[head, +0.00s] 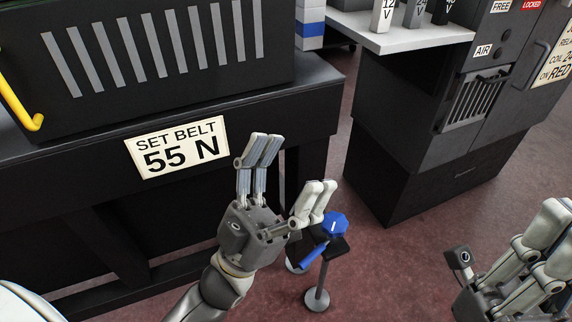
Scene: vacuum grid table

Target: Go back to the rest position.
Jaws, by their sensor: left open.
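My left gripper (286,168) is in the middle of the head view, in front of the black machine bench. Its two fingers are spread apart, with nothing between them. My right gripper (535,258) is partly in view at the lower right edge. Part of it is cut off by the frame, so its opening cannot be judged. No held object shows in the visible part.
A black bench with a "SET BELT 55 N" sign (180,147) stands at left, with a yellow handle (22,105). A blue-topped stand (317,299) is just beyond my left gripper. A dark cabinet (400,150) stands at right. Reddish floor (420,245) lies open between.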

